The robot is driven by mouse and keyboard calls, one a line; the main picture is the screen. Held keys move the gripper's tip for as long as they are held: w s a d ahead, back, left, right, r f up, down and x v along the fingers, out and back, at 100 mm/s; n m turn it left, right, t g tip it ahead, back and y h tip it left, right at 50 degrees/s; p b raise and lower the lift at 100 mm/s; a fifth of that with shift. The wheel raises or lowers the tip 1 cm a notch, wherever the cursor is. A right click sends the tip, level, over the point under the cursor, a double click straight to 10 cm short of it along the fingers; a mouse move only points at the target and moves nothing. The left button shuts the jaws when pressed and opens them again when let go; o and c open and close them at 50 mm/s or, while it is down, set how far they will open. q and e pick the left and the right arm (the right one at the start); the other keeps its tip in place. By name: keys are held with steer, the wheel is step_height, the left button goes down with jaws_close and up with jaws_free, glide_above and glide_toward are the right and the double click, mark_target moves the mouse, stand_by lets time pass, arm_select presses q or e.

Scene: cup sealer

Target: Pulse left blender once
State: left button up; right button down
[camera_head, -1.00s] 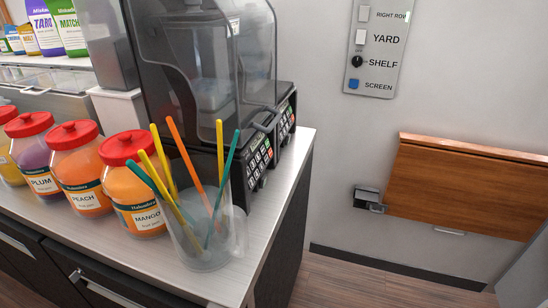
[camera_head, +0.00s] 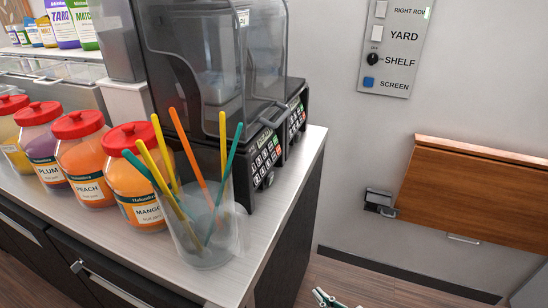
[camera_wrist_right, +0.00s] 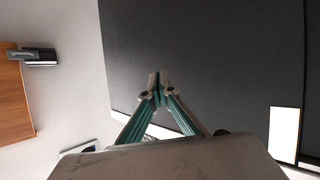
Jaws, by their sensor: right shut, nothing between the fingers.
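Two black blenders with clear grey hoods stand side by side on the counter. The nearer, more leftward one (camera_head: 250,165) has a keypad (camera_head: 265,158) with pale, green and red buttons on its front. The other blender (camera_head: 296,112) stands just behind it, partly hidden. My right gripper (camera_head: 325,298) just shows at the bottom edge of the head view, below and right of the counter, apart from both blenders. In the right wrist view its fingertips (camera_wrist_right: 160,80) meet, empty, before a dark panel (camera_wrist_right: 215,60). My left gripper is not in view.
A clear cup (camera_head: 205,235) of coloured straws stands at the counter's front corner, before the nearer blender. Red-lidded jars (camera_head: 137,180) line the counter to the left. A switch panel (camera_head: 395,50) and folded wooden shelf (camera_head: 470,200) are on the wall. The floor right of the counter is clear.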

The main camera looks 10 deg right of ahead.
mark_target(273, 156)
steer(key=w+d+r+t+y, duration=0.1)
steer(key=w+r+t, duration=0.1)
steer(key=w+r, duration=0.4)
steer(key=w+d+r+t+y+b, duration=0.1)
steer(key=w+r, duration=0.6)
steer(key=r, duration=0.8)
steer(key=w+r+t+y, duration=0.3)
steer(key=w+r, duration=0.4)
steer(key=r, duration=0.4)
steer(key=shift+w+d+r, duration=0.2)
steer(key=shift+d+r, duration=0.05)
steer(key=shift+d, duration=0.15)
steer(key=w+a, duration=0.1)
steer(key=w+a+f+b, duration=0.1)
steer(key=a, duration=0.1)
steer(key=w+a+f+b, duration=0.1)
steer(key=a, duration=0.1)
steer(key=shift+w+a+f, duration=0.2)
steer(key=shift+w+a, duration=0.05)
steer(key=shift+w, duration=0.1)
steer(key=shift+w+a+f+b, duration=0.2)
steer(key=shift+w+a+b, duration=0.15)
steer(key=shift+a, duration=0.3)
steer(key=shift+w+a, duration=0.1)
steer(key=shift+w, duration=0.05)
